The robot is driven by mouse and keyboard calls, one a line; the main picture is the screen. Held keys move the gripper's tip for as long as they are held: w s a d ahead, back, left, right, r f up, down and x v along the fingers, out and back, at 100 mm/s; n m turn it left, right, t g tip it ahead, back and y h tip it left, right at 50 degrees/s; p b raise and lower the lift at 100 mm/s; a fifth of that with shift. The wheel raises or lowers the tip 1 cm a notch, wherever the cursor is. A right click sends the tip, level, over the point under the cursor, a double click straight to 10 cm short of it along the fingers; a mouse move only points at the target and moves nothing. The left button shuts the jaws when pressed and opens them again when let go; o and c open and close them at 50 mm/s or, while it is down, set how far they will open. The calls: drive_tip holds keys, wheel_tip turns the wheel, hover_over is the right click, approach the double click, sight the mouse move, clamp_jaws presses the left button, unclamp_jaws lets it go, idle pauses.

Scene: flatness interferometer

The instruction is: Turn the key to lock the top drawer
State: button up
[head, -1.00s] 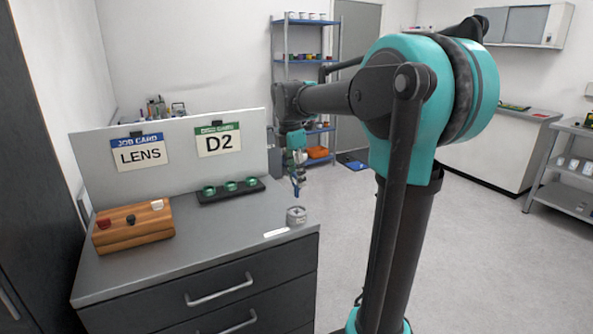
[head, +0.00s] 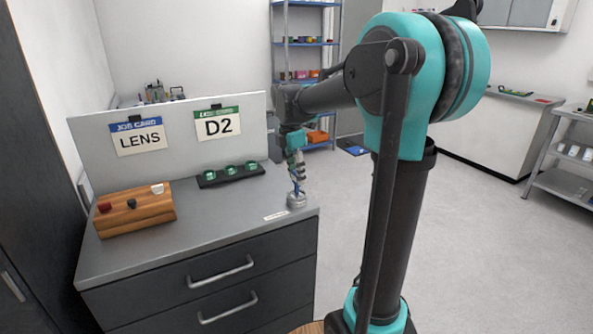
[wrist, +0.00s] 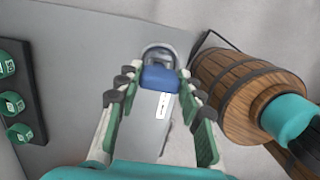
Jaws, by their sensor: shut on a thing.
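The key (wrist: 160,79) shows a blue head between my fingers in the wrist view; its shaft is hidden. My gripper (head: 297,180) points down at the right end of the cabinet top and is shut on the blue head. Directly below it is a round grey lock (head: 297,201), also partly visible in the wrist view (wrist: 160,52). I cannot tell how far the key sits in it or which way it is turned. The top drawer (head: 140,294) looks closed, with a silver handle (head: 221,272).
A white label (head: 275,216) lies beside the lock. A wooden block (head: 137,212) and a dark tray (head: 205,181) with green rings stand behind on the cabinet top (head: 190,237). A panel carries LENS and D2 cards. A wooden barrel (wrist: 250,85) stands close by the cabinet.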

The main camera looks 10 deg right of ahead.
drive_tip(key=shift+f, duration=1.45)
idle(0.7)
drive_tip(key=shift+n, duration=1.7)
drive_tip(key=n, duration=0.3)
drive_tip(key=shift+t+y, duration=0.3)
drive_tip(key=shift+t, duration=0.1)
drive_tip(key=shift+n, duration=0.4)
drive_tip(key=n, duration=0.3)
